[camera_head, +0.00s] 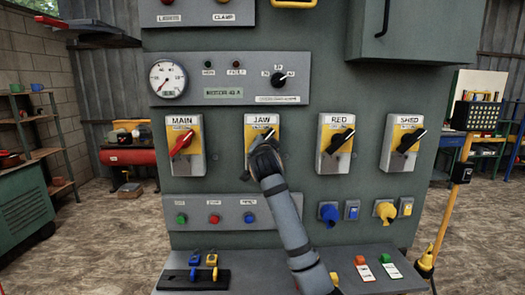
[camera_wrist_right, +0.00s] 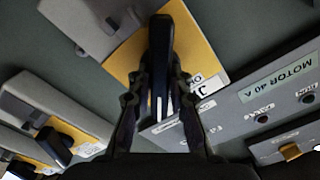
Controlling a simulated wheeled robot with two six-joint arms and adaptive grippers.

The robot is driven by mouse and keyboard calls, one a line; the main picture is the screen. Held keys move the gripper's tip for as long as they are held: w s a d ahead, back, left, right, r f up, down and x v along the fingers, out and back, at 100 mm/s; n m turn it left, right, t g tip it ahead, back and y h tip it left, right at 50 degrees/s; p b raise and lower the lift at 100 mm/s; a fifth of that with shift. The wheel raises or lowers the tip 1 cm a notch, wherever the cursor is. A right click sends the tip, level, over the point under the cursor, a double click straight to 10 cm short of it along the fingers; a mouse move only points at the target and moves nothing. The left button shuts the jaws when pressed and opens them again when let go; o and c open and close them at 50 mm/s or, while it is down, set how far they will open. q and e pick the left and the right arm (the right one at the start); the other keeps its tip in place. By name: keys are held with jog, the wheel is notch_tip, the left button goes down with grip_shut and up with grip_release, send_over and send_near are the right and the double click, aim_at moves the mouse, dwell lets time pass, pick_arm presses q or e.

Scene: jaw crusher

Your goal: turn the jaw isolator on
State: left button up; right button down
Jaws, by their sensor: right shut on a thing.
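The jaw isolator (camera_head: 263,121) is a grey box with a yellow plate, labelled JAW, in the middle of the row of switches on the cabinet. My right gripper (camera_head: 260,150) is in front of it and covers much of the box and its handle in the head view. In the right wrist view the black handle (camera_wrist_right: 160,55) stands between the two fingers (camera_wrist_right: 158,95), which are shut on it. The handle's exact angle on the plate is hard to tell. My left gripper is not in view.
The main isolator (camera_head: 183,138) with a red handle is to the left. The red (camera_head: 336,140) and shed (camera_head: 402,140) isolators with black handles are to the right. A push-button panel (camera_head: 200,203) and plugs sit below; a gauge panel (camera_head: 230,78) is above.

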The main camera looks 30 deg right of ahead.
jog(key=shift+m+b, duration=0.3)
jog(key=shift+m, duration=0.2)
jog(key=c, duration=1.2)
grip_release()
jog(key=shift+s, duration=0.1)
jog(key=v, duration=1.2)
jog(key=shift+d, duration=0.1)
